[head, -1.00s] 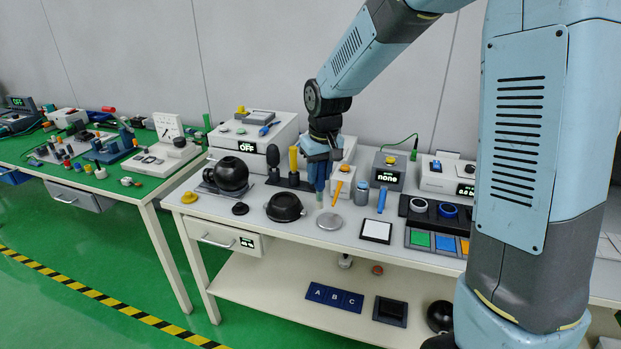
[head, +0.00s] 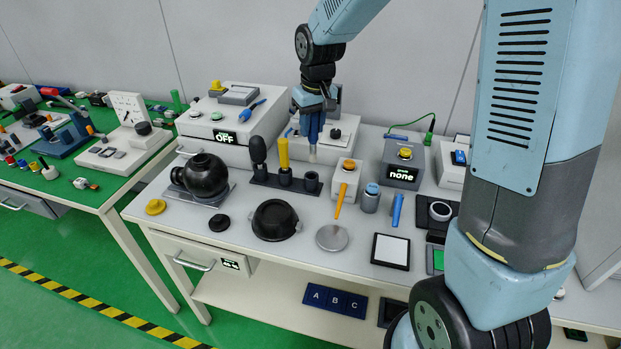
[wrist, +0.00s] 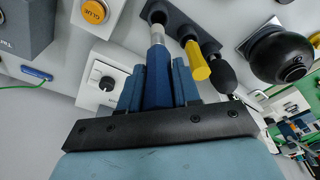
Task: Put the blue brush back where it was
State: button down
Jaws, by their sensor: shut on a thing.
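My gripper (head: 313,128) is shut on the blue brush (head: 313,152), which hangs upright with its pale tip downward. The brush also shows between the fingers in the wrist view (wrist: 157,62). A dark rack (head: 271,181) stands below on the table, holding a black-headed tool (head: 258,150) and a yellow-handled tool (head: 283,152). Its right-hand socket (head: 311,183) is empty, and the brush tip is above it, apart from it in the head view. In the wrist view the tip overlaps the edge of the socket (wrist: 157,13). The exact gap is unclear.
A black bowl (head: 274,220) and grey disc (head: 332,237) lie in front. A black round pot (head: 205,176) stands left. A white OFF box (head: 225,125) is behind.

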aim_at(315, 114)
jog(key=shift+w+a, duration=0.1)
jog(key=shift+a, duration=0.05)
jog(key=shift+f, duration=0.3)
notch_tip(315, 114, down, 9)
jog(key=shift+r, duration=0.1)
dwell(0.4)
jog(key=shift+f, duration=0.4)
jog(key=c, duration=0.8)
grip_release()
jog(key=shift+r, duration=0.1)
jog(key=r, duration=0.4)
jog(key=s+r, duration=0.1)
jog(key=r, duration=0.4)
jog(key=s+d+r, duration=0.1)
jog(key=r, duration=0.4)
